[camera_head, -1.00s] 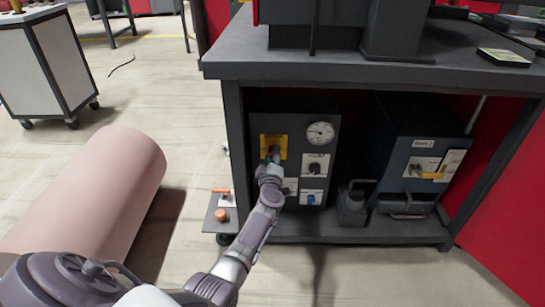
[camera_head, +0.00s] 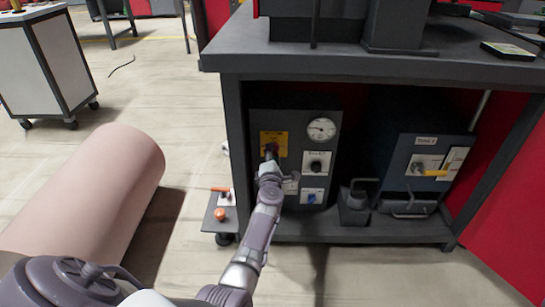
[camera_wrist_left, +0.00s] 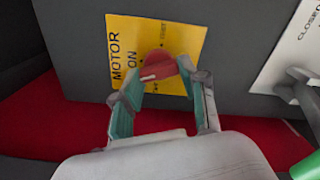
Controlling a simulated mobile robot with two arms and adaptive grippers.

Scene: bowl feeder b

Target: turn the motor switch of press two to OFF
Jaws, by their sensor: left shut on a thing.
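The motor switch is a red knob (camera_wrist_left: 160,66) on a yellow plate (camera_wrist_left: 184,42) marked MOTOR and ON in the left wrist view. A pale mark on the knob lies at its lower left, on the side of the word ON. In the head view the yellow plate (camera_head: 283,139) is at the upper left of a dark control box (camera_head: 295,106) under the bench. My left gripper (camera_head: 269,163) is at the knob, its two fingers (camera_wrist_left: 162,88) on either side of it, shut on it. My right gripper is not in view.
A gauge (camera_head: 321,129) and other knobs are beside the switch. A second box (camera_head: 399,160) with a yellow handle (camera_head: 431,173) stands to the right. The bench top (camera_head: 350,66) overhangs both.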

